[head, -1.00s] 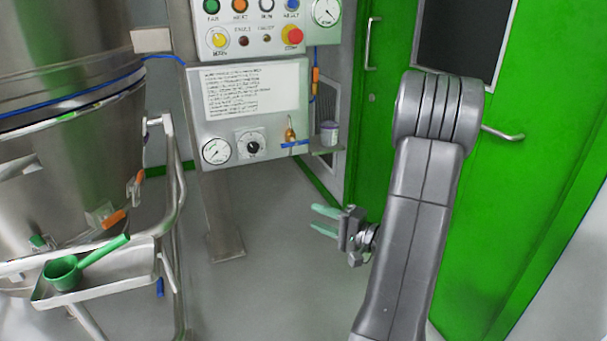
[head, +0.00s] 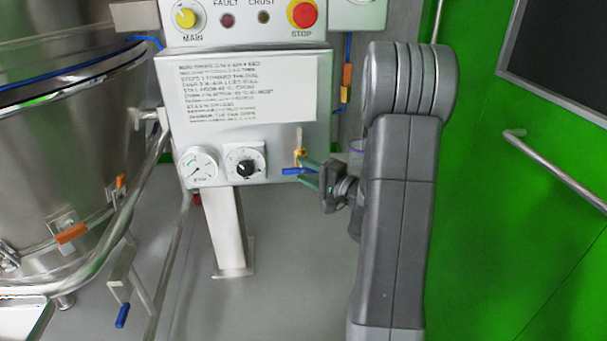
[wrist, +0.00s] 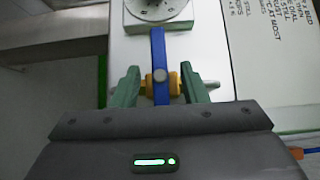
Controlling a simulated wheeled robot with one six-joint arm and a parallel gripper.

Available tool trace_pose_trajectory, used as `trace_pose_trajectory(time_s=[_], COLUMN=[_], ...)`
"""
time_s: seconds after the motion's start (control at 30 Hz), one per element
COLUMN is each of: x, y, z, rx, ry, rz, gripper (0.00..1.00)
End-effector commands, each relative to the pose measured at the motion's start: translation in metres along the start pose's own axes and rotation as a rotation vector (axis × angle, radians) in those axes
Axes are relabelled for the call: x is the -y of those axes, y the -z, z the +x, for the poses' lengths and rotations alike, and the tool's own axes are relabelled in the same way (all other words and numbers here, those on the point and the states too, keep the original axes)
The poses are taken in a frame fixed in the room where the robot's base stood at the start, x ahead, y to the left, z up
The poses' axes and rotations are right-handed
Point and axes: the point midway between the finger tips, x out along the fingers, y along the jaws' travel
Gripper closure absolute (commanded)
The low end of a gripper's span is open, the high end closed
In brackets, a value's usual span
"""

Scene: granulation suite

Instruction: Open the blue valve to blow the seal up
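The blue valve lever (head: 297,171) sticks out level to the left from a small brass valve (head: 299,155) at the lower right of the white control panel. My gripper (head: 309,174) is at the valve from the right. In the wrist view the blue lever (wrist: 158,58) runs between the two green fingers of my gripper (wrist: 161,84), over the brass body (wrist: 174,82). The fingers are apart, one on each side, with gaps to the lever. I cannot tell whether either finger touches the brass body.
A pressure gauge (head: 198,166) and a black knob (head: 245,162) sit left of the valve. A red stop button (head: 303,14) is above. A steel vessel (head: 65,160) with a rail stands at left. A green door (head: 500,220) is at right.

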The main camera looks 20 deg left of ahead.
Motion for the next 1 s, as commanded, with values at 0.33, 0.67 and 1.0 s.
trace_pose_trajectory(time_s=[0.33,0.67,1.0], x=[0.0003,0.0003,0.0038], y=[-0.0001,-0.0001,0.0], z=[0.0113,0.011,0.0111], rx=[-0.001,-0.001,-0.002], ry=[0.0,0.0,-0.026], rz=[0.001,0.001,-0.024], gripper=[0.6,1.0,1.0])
